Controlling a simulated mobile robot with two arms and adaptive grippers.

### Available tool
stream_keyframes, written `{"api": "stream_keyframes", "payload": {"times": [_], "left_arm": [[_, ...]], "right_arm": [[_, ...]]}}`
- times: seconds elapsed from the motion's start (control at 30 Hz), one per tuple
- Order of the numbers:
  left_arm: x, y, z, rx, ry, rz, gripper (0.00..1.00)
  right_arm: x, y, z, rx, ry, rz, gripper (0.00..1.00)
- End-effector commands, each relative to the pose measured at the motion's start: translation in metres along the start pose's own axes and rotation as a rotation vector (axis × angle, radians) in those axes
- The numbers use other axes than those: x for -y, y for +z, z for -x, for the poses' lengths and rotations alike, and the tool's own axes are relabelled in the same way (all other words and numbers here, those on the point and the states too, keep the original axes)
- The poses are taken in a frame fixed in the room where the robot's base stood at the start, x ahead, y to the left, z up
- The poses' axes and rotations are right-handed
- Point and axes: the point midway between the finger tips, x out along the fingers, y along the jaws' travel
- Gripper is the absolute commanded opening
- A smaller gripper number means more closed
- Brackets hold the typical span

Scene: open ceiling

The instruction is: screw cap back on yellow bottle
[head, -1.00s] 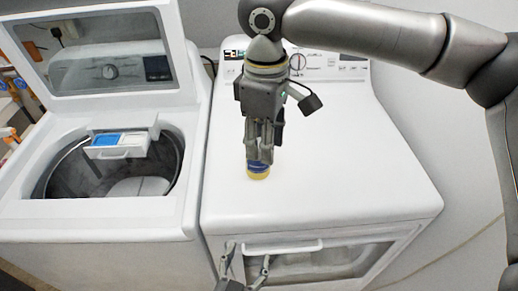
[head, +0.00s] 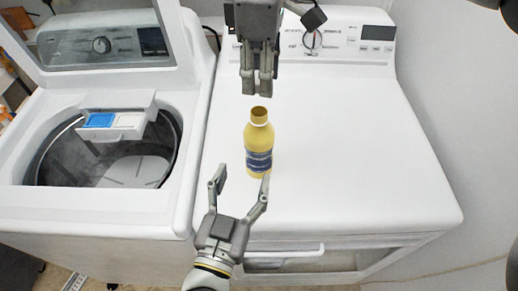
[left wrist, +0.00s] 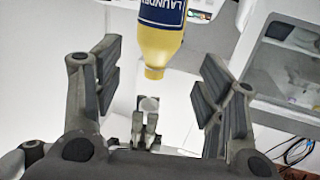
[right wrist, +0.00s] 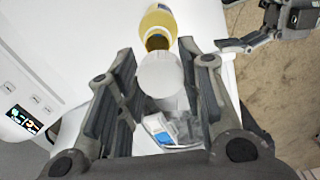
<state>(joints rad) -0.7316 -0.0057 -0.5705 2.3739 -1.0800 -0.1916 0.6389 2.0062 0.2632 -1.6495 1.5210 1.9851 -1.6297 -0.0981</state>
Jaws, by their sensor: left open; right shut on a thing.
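The yellow bottle (head: 258,148) with a blue label stands upright on the white machine top, its mouth open. In the left wrist view the bottle (left wrist: 162,45) appears upside down beyond the fingers. My right gripper (head: 256,92) is above and behind the bottle mouth, shut on the white cap (right wrist: 161,76). The cap also shows in the left wrist view (left wrist: 149,104). The cap and bottle mouth look apart. My left gripper (head: 240,182) is open on the near side of the bottle, fingers spread to either side and not closed on it.
The white machine (head: 380,185) under the bottle has a clear flat top and a control panel (head: 345,40) at its back. To the left is an open washer (head: 80,205) with a raised lid and a drawer (head: 112,122) holding a blue compartment.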

Motion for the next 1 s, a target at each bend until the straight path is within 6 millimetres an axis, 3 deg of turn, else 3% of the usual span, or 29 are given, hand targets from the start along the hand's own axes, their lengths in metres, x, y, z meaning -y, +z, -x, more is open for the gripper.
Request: {"api": "stream_keyframes", "payload": {"times": [0.27, 1.0], "left_arm": [[0.000, -0.001, -0.016, -0.006, 0.002, -0.001, 0.65], [-0.001, 0.000, -0.105, -0.002, 0.002, -0.002, 0.65]], "right_arm": [[0.000, 0.000, 0.000, 0.000, 0.000, -0.002, 0.28], [0.000, 0.000, 0.000, 0.000, 0.000, -0.002, 0.28]]}}
